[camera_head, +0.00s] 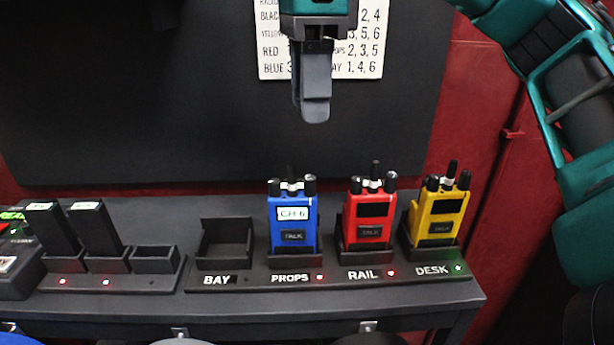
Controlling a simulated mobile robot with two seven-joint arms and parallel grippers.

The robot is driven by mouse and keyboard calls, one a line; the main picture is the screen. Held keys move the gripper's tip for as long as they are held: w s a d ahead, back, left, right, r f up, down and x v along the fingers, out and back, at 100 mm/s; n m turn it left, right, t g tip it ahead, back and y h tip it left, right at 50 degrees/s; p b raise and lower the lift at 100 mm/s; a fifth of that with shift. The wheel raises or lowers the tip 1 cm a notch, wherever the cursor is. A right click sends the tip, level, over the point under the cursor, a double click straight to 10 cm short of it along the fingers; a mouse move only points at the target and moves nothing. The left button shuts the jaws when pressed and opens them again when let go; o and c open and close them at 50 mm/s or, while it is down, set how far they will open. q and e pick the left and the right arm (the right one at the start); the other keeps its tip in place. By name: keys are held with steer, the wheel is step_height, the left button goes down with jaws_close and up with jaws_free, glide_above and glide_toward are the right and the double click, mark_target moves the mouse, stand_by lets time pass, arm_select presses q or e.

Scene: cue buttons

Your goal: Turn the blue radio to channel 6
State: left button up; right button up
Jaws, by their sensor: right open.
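The blue radio (293,225) stands upright in the slot labelled PROPS. Its small screen reads CH 6, and black knobs and an antenna stick up from its top. My right gripper (314,115) hangs above the blue radio, pointing down, apart from it and holding nothing that I can see. Its fingers overlap from this side, so the gap between them is hard to see. My left gripper is not in view.
A red radio (369,222) stands in RAIL and a yellow radio (437,217) in DESK. The BAY slot (225,243) is empty. A charger (110,270) at the left holds two black batteries. A printed chart (345,62) hangs behind my gripper.

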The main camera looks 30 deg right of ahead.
mark_target(310, 177)
step_height(310, 177, down, 9)
steer(key=b, duration=0.4)
steer(key=shift+f+b, duration=0.35)
steer(key=shift+f, duration=0.2)
jaws_close()
